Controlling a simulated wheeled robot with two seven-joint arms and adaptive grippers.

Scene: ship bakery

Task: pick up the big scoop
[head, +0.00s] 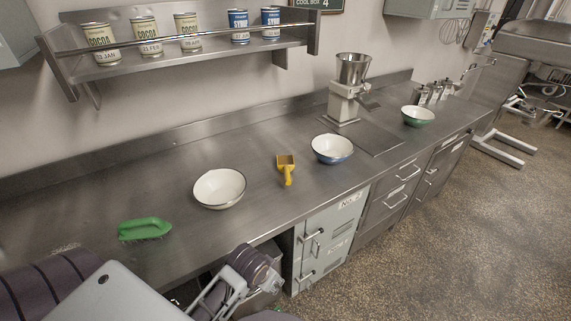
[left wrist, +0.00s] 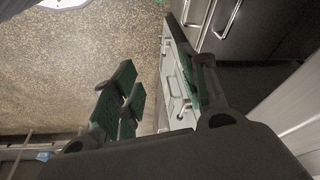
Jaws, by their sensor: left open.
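A yellow scoop (head: 286,168) lies on the steel counter (head: 265,215) in the head view, between a white bowl and a blue bowl, its handle pointing to the front edge. It is the only scoop I see; no second one shows to compare size. My left gripper shows in the left wrist view (left wrist: 163,98) with its green-padded fingers spread and nothing between them. It is low, in front of the counter, apart from the scoop. The scoop is not in the left wrist view. My right gripper is not in view.
A white bowl (head: 219,187) and a blue bowl (head: 332,149) flank the scoop. A green brush (head: 145,229) lies at left. A mixer-like machine (head: 349,90) and green bowl (head: 417,116) stand right. Cabinets (head: 328,240) with handles are below; a shelf (head: 180,57) with cans hangs above.

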